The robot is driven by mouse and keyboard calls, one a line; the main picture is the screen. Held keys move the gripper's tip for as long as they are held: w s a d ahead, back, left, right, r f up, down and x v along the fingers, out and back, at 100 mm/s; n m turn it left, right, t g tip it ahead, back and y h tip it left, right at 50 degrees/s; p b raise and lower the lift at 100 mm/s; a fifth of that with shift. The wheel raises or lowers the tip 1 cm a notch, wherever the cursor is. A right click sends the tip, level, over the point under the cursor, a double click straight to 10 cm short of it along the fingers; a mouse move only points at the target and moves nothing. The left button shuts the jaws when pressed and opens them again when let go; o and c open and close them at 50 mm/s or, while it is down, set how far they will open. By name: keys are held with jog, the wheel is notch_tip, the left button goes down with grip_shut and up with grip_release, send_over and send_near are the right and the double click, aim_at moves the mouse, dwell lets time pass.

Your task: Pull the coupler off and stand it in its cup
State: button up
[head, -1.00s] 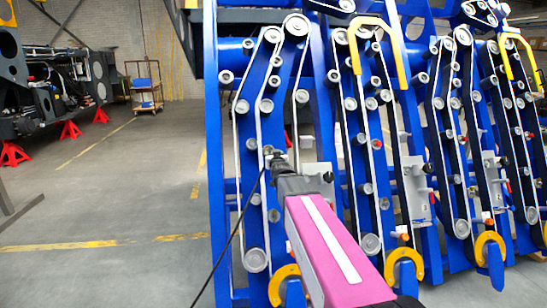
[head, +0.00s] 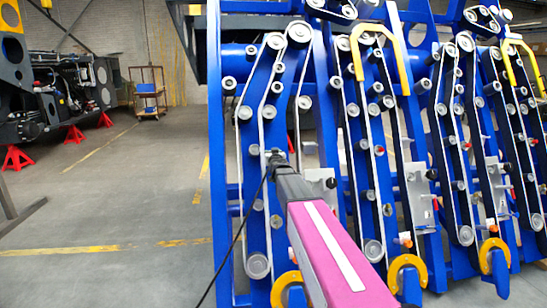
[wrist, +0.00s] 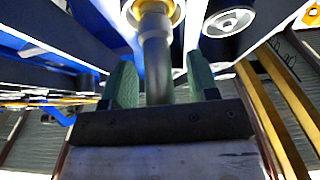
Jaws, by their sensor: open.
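A grey cylindrical piece (wrist: 156,60), which looks like the coupler, stands between my fingers in the wrist view. A brass-coloured ring (wrist: 153,10) is at its far end. My gripper (wrist: 160,84) is open, with one green finger on each side of the piece; a gap shows beside the left finger. In the head view my gripper (head: 277,156) is at the left row of rollers on the blue frame, and the coupler there is too small to tell. A thin black hose (head: 232,238) hangs from beside the gripper to the floor. I cannot make out the cup.
The blue frame (head: 220,130) carries rollers, belts and yellow handles (head: 357,55) close around my gripper. A grey plate (head: 318,184) sits just right of it. Open floor (head: 110,205) lies to the left, with a cart (head: 147,95) and machinery at the back.

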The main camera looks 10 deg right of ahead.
jog(key=shift+c, duration=0.3)
grip_shut()
jog(key=shift+s, duration=0.1)
jog(key=shift+s+r, duration=0.45)
jog(key=shift+s, duration=0.3)
jog(key=shift+s+r, duration=0.45)
jog(key=shift+s, duration=0.3)
jog(key=shift+r, duration=0.1)
